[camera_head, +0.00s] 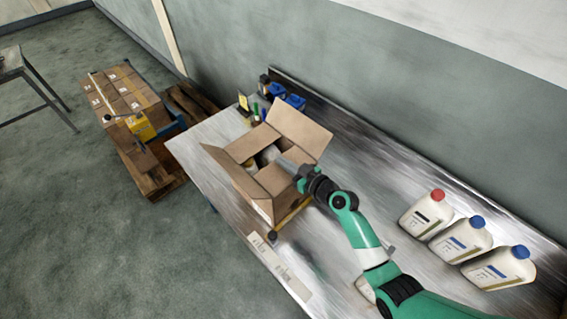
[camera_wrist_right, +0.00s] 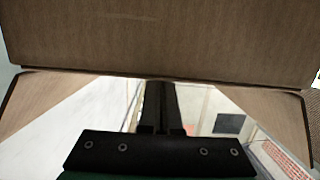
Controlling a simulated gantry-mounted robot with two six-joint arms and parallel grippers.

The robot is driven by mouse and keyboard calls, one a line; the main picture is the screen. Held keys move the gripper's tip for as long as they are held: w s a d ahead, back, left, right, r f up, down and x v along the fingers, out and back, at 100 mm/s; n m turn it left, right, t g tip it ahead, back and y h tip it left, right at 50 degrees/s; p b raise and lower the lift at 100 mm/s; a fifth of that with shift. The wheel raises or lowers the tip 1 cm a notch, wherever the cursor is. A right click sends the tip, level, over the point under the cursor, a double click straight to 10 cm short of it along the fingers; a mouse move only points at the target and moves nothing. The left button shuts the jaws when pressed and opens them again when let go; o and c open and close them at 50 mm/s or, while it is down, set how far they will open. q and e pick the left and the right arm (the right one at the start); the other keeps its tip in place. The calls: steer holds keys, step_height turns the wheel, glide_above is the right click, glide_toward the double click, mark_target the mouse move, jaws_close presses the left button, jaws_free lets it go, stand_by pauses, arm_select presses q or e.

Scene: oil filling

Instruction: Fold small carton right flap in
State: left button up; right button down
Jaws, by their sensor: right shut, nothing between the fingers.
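The small open carton (camera_head: 262,206) stands on the metal table in the head view. Its large back flap (camera_head: 300,131) stands up and leans outward. Pale containers (camera_head: 267,155) show inside the opening. My right gripper (camera_head: 288,165) is shut and empty at the carton's right side, its tip close to the carton's upper edge. The gripper and wrist partly hide the right flap, so its exact angle cannot be told. In the right wrist view, the shut fingers (camera_wrist_right: 160,100) point at a broad brown cardboard panel (camera_wrist_right: 160,40). Contact cannot be told. My left gripper is not in view.
White jugs with a red cap (camera_head: 427,213) and blue caps (camera_head: 461,239) stand at the table's right. Small blue items (camera_head: 290,100) stand behind the carton. Left of the table, a pallet (camera_head: 150,165) holds boxes (camera_head: 122,92).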

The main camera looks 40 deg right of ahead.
steer(key=shift+f+g, duration=0.3)
steer(key=shift+f, duration=0.4)
steer(key=shift+r+p, duration=0.45)
steer(key=shift+p, duration=0.1)
step_height(320, 180, up, 4)
steer(key=p, duration=0.2)
steer(key=shift+w+f+p, duration=0.1)
steer(key=shift+f+p, duration=0.15)
steer(key=shift+p, duration=0.05)
steer(key=v, duration=1)
steer(key=shift+p, duration=0.3)
steer(key=shift+w, duration=0.1)
